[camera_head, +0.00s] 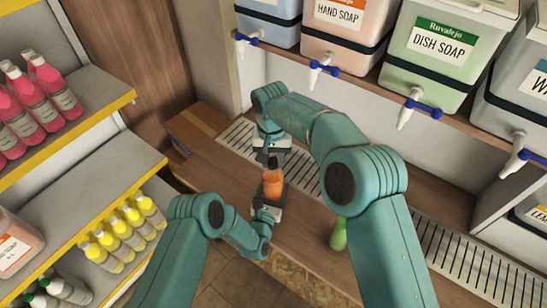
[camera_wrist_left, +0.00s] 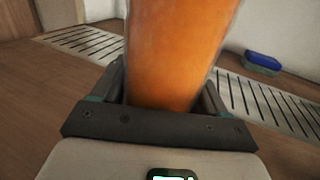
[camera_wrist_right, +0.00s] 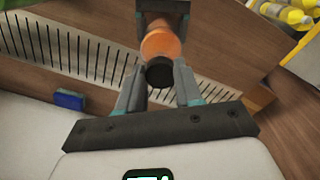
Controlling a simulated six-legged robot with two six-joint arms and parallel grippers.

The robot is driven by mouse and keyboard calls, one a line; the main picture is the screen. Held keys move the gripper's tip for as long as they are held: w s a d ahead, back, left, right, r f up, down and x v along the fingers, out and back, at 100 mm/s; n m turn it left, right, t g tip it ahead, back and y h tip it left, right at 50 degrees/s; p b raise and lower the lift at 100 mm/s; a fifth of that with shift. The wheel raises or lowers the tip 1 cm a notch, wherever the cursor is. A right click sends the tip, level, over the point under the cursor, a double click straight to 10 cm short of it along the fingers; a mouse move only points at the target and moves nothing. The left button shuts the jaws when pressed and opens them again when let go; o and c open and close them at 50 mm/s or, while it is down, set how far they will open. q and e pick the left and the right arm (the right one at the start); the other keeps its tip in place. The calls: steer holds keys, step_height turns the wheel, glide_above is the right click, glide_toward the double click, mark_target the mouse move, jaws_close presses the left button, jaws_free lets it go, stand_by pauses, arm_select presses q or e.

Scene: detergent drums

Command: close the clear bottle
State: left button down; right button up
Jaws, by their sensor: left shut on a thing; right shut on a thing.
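The clear bottle (camera_head: 273,181) holds orange liquid and stands upright over the counter. My left gripper (camera_head: 270,193) is shut around its body; the orange body (camera_wrist_left: 175,50) fills the middle of the left wrist view. My right gripper (camera_head: 272,154) is above the bottle, pointing down, and is shut on a black cap (camera_wrist_right: 159,73). The cap is in line with the bottle's top, and the orange bottle (camera_wrist_right: 162,42) shows just beyond it in the right wrist view. I cannot tell whether the cap touches the neck, which is hidden.
A green bottle (camera_head: 338,234) stands on the wooden counter (camera_head: 300,245) to the right. A blue sponge-like block (camera_wrist_right: 69,100) lies by the slotted drain strip (camera_wrist_right: 60,45). Detergent drums with taps (camera_head: 432,50) line the shelf above. Shelves of pink and yellow bottles (camera_head: 123,228) stand left.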

steer(key=m, duration=1.3)
steer(key=shift+w, duration=0.1)
steer(key=m, duration=0.3)
steer(key=shift+a, duration=0.1)
steer(key=m, duration=0.5)
steer(key=shift+w, duration=0.1)
steer(key=m, duration=0.6)
steer(key=shift+f+m, duration=0.1)
steer(key=shift+m, duration=0.2)
